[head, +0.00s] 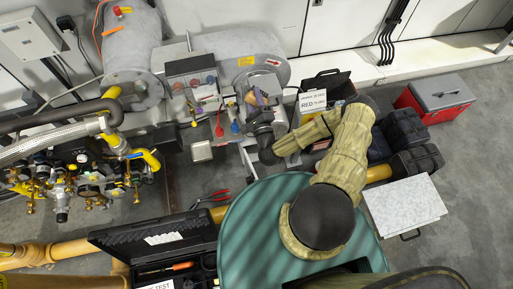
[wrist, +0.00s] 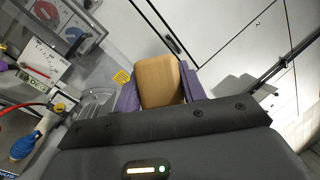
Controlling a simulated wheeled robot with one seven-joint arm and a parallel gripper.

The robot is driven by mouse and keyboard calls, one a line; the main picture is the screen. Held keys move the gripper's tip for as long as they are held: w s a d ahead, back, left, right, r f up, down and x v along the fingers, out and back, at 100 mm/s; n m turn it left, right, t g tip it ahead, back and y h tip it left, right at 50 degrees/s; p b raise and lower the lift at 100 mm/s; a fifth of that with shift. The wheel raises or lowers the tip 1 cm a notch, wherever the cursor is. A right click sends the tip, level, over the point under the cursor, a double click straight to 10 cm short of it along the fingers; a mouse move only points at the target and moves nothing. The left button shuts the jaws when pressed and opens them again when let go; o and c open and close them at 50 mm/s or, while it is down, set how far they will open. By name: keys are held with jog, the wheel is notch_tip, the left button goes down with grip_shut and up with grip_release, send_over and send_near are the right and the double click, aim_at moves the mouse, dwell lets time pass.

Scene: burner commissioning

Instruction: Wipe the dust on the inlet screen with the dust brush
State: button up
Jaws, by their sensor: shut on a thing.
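My gripper (head: 257,98) is in front of the round end of a grey duct at the back centre in the head view. In the wrist view my gripper (wrist: 157,92) has its purple fingers on either side of a plain wooden block, which I take for the dust brush (wrist: 160,75). The bristles are hidden. The round duct end (head: 262,74) looks like the inlet screen, partly covered by my gripper. I cannot make out dust on it, or tell whether the brush touches it.
Left of my gripper stands a grey control box (head: 192,75) with coloured knobs. Pipes and gauges (head: 90,180) crowd the left. An open black case (head: 155,245) lies at the front.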

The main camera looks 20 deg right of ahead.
jog(key=shift+w+d, duration=0.3)
jog(key=shift+d, duration=0.05)
